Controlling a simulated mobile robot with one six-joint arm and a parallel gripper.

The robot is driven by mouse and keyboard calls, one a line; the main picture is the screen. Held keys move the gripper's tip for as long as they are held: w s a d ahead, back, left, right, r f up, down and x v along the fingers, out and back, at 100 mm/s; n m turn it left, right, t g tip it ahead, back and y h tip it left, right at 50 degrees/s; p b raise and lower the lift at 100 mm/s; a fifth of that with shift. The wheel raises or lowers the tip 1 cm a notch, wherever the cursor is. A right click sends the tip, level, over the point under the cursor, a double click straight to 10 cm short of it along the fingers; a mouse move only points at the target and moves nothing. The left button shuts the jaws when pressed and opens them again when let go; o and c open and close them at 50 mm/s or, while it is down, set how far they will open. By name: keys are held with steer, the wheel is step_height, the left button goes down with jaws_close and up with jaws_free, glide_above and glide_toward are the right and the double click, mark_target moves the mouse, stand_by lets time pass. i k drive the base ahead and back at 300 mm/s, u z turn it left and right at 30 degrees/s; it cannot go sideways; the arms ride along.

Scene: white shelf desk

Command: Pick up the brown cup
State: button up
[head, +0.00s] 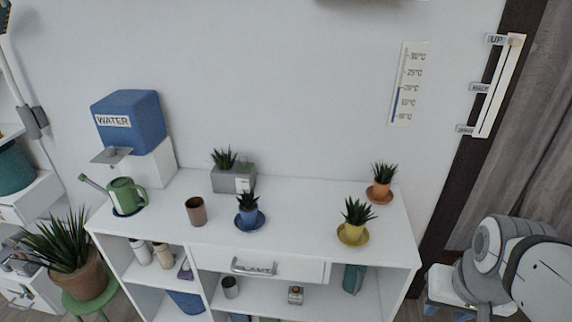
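The brown cup (196,211) stands upright on the white desk top (300,222), left of the middle. It is between the green watering can and the blue potted plant, with nothing touching it. Its open rim faces up. Part of my own arm shows at the lower right, well away from the cup. My gripper is not in view.
A green watering can (126,196) stands left of the cup. A blue potted plant (249,215) is on its right, a grey planter (233,180) behind. Yellow (353,229) and orange (380,192) pots stand farther right. A drawer (262,267) and shelves are below.

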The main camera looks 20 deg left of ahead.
mark_target(195, 206)
steer(key=z, duration=0.9)
steer(key=k, duration=1.85)
steer(key=u, duration=1.25)
steer(key=i, duration=1.5)
steer(key=u, duration=0.05)
